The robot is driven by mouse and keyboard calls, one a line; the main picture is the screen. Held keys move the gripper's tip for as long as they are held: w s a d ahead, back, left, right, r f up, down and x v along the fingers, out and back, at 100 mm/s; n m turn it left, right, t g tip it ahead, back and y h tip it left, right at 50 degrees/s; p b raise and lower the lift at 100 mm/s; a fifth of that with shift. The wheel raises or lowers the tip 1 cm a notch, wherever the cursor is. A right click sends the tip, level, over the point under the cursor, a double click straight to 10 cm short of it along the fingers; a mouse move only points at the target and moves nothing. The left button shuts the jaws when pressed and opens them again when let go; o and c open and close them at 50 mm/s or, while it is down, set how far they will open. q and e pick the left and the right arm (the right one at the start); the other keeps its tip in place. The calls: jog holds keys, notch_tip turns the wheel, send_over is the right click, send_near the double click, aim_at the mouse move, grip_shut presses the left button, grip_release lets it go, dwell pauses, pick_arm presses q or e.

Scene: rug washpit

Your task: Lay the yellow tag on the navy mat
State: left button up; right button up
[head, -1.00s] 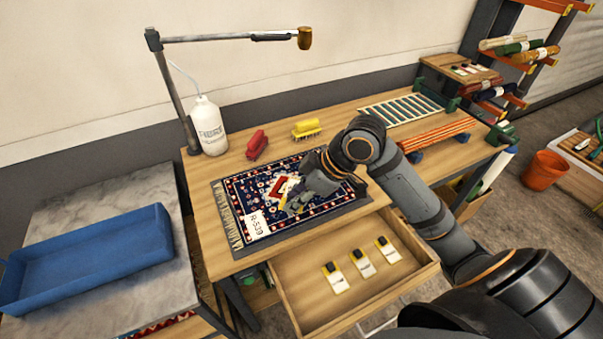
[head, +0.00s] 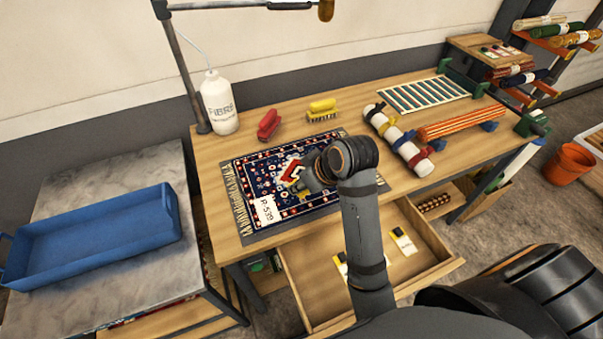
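The navy patterned mat (head: 240,189) lies on the wooden bench, with a pale fringe and a white label (head: 266,211) on its left side. My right gripper (head: 300,178) is low over the mat's middle, by its red and white centre pattern. Its fingers are small and dark against the pattern, so I cannot tell whether they are open or hold anything. Two white tags with dark and yellow ends show in the open drawer: one at the right (head: 403,241) and one partly hidden at the left (head: 341,264). My arm covers the drawer's middle. My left gripper is out of view.
A red brush (head: 268,125), a yellow brush (head: 322,109) and a white bottle (head: 219,104) stand behind the mat. A tied white roll (head: 400,142) and an orange bundle (head: 460,123) lie right. A blue tray (head: 95,240) is on the left table.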

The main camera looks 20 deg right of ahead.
jog(key=w+d+f+p, duration=0.1)
jog(key=w+f, duration=0.2)
jog(key=w, duration=0.1)
jog(key=w+d+f, duration=0.1)
jog(key=w+f, duration=0.2)
jog(key=w, duration=0.1)
jog(key=w+d+f+p, duration=0.1)
jog(key=w+f, duration=0.2)
jog(key=w, duration=0.1)
jog(key=shift+w+d+p, duration=0.1)
jog(key=shift+w+p, duration=0.2)
jog(key=shift+w, duration=0.1)
jog(key=shift+w+f, duration=0.15)
jog(key=shift+f, duration=0.05)
jog(key=f, duration=0.1)
jog(key=f+p, duration=0.1)
jog(key=f, duration=0.1)
jog(key=shift+w+d+f, duration=0.15)
jog(key=shift+w, duration=0.05)
jog(key=shift+f, duration=0.15)
jog(key=shift+f, duration=0.1)
jog(key=o, duration=0.8)
